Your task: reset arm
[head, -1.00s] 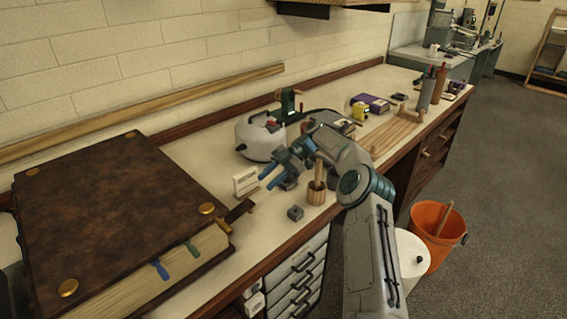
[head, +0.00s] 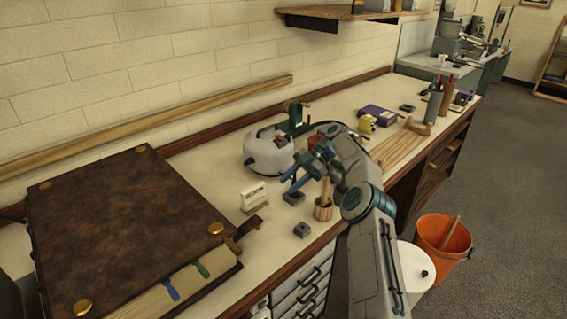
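My gripper (head: 293,181) is at the end of my arm, above the workbench in the middle of the head view. Its blue fingers point down and to the left with a gap between them. Nothing shows between them. They hang close to a small dark block (head: 293,198) on the benchtop, and I cannot tell whether they touch it. A wooden cup with a stick in it (head: 323,210) stands just right of the gripper. A white sign card (head: 254,196) stands to its left.
A large brown book (head: 125,220) fills the bench's left end. A round white appliance (head: 268,150) stands behind the gripper. A second dark block (head: 302,230) lies near the front edge. A wooden rack (head: 402,145) is farther right. An orange bucket (head: 440,240) stands on the floor.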

